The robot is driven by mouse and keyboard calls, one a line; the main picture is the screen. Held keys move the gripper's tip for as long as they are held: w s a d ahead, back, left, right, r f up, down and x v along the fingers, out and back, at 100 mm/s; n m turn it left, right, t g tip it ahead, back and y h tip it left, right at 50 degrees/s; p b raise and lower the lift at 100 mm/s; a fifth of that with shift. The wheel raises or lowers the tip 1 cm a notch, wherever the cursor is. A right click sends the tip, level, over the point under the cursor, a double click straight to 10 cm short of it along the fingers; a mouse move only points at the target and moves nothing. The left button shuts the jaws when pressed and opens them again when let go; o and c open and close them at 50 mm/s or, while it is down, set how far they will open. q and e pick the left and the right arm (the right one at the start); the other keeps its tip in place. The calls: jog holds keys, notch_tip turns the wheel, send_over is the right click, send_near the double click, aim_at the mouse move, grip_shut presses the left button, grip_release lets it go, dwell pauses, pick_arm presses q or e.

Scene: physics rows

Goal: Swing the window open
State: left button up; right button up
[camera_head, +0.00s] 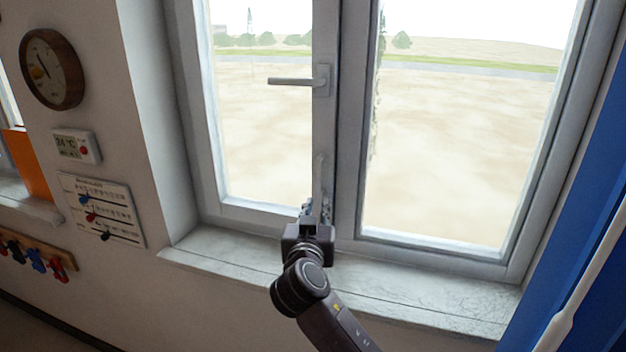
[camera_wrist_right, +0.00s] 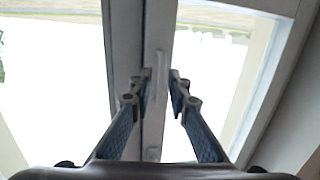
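The window has a left sash (camera_head: 262,208) and a right pane side (camera_head: 430,242), both in grey-white frames. The left sash looks flush with its frame. Its lever handle (camera_head: 297,81) on the middle stile points horizontally left. Lower on that stile is a slim vertical pull handle (camera_head: 320,170), which also shows in the right wrist view (camera_wrist_right: 157,85). My right gripper (camera_head: 317,208) is in front of the stile's lower part. In the right wrist view its fingers (camera_wrist_right: 161,76) stand apart on either side of the pull handle; contact cannot be told. My left gripper is not in view.
A stone sill (camera_head: 400,295) runs below the window, under my right gripper. A blue curtain (camera_head: 580,250) hangs at the right. A clock (camera_head: 52,69), thermostat (camera_head: 77,146), small chart (camera_head: 102,210) and hook rail (camera_head: 35,255) are on the left wall.

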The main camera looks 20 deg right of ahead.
aim_at(318, 180)
jog(key=shift+t, duration=0.4)
jog(key=w+d+r+p, duration=0.1)
jog(key=w, duration=0.1)
jog(key=w+d+r+p, duration=0.1)
jog(key=w, duration=0.2)
jog(key=w+r+p, duration=0.1)
jog(key=w, duration=0.2)
jog(key=shift+d, duration=0.4)
jog(key=shift+c, duration=0.4)
grip_shut()
